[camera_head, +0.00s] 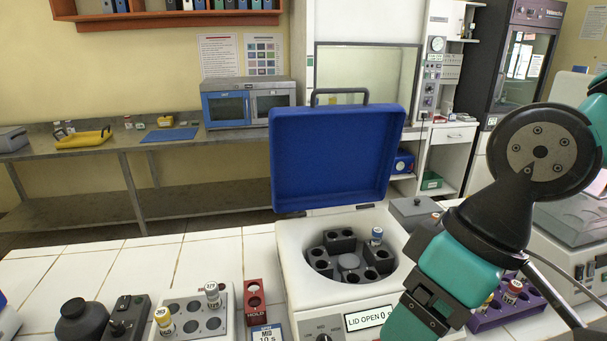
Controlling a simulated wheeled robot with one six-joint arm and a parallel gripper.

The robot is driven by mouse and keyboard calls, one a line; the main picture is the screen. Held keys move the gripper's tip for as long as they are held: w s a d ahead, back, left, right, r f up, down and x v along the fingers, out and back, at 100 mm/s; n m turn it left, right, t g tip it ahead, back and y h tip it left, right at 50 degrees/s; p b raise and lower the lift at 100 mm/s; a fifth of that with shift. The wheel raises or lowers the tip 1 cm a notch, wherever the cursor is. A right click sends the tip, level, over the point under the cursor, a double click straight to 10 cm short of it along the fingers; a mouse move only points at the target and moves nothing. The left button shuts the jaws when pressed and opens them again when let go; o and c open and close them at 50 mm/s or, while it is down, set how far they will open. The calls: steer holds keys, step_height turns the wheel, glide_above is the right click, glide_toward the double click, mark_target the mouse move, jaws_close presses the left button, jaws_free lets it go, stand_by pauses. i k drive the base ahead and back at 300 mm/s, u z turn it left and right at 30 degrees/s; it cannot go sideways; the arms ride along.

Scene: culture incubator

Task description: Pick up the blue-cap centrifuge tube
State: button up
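A tube with a blue cap (376,235) stands in the right back part of the rotor (348,261) inside the white centrifuge (288,245). The blue lid (338,155) is raised, and the display reads "LID OPEN". My arm comes in from the right, in front of the centrifuge's right side, and runs off the bottom edge. My gripper does not show, so its state is hidden.
A grey rack (188,307) left of the centrifuge holds a yellow-cap tube (164,320) and a pale-cap tube (213,295). A small red rack (254,299) stands beside it. A purple rack (490,317) with a red-cap tube (511,291) stands at right.

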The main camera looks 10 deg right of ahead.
mark_target(377, 233)
steer(key=z, duration=2.8)
steer(key=i, duration=0.6)
steer(key=u, duration=3.25)
steer(key=i, duration=0.5)
steer(key=u, duration=0.1)
